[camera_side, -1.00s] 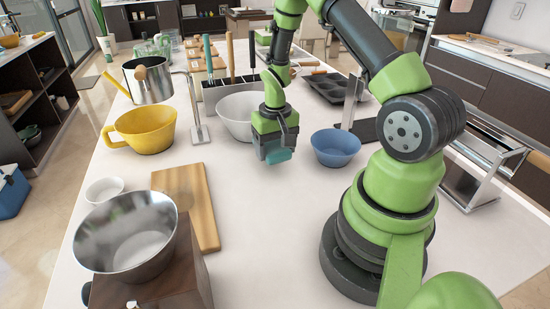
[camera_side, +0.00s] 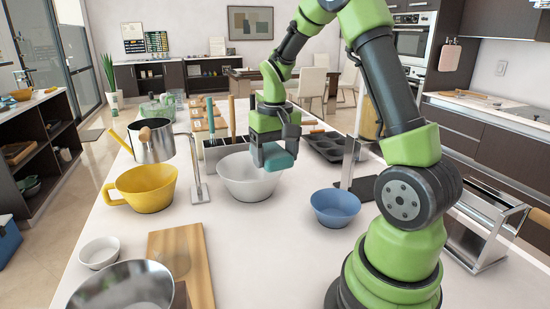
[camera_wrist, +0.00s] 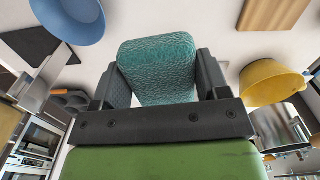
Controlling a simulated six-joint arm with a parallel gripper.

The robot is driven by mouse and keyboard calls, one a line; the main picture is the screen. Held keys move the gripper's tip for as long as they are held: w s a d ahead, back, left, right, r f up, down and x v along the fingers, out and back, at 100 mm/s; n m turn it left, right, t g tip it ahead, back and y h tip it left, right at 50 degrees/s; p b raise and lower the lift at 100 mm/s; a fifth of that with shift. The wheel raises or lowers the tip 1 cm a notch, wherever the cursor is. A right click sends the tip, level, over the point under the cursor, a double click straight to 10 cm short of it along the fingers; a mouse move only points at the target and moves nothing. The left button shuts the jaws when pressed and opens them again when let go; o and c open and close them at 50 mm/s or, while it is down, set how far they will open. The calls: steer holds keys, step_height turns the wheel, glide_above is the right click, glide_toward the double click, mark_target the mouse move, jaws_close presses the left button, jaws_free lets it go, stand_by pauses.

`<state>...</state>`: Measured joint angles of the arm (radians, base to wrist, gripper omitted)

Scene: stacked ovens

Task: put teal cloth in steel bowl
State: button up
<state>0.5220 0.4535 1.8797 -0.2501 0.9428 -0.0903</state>
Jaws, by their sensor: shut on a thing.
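My gripper (camera_side: 273,150) is shut on the teal cloth (camera_side: 281,160), a small folded block held between its fingers. In the wrist view the teal cloth (camera_wrist: 158,68) sits between both dark fingers. The gripper and cloth appear in front of or above the white bowl (camera_side: 249,177), raised off the table; their exact height over it is hard to tell. The steel bowl (camera_side: 122,292) is at the front left of the side view, shiny and partly cut off by the bottom edge. It looks empty in the part that shows.
A wooden board (camera_side: 188,258) lies beside the steel bowl, with a small white bowl (camera_side: 99,252) to its left. The table's centre is clear.

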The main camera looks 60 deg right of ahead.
steer(key=shift+a+f, duration=0.15)
steer(key=w+a+m+t+y, duration=0.2)
steer(key=w+m+t+y, duration=0.2)
steer(key=w+m+y, duration=0.8)
steer(key=d+r+m+t+h, duration=0.4)
steer(key=d+m+t+h, duration=0.8)
steer(key=d+m+t, duration=0.3)
step_height(320, 180, down, 10)
steer(key=m+g, duration=0.1)
steer(key=shift+w, duration=0.4)
steer(key=shift+r, duration=0.1)
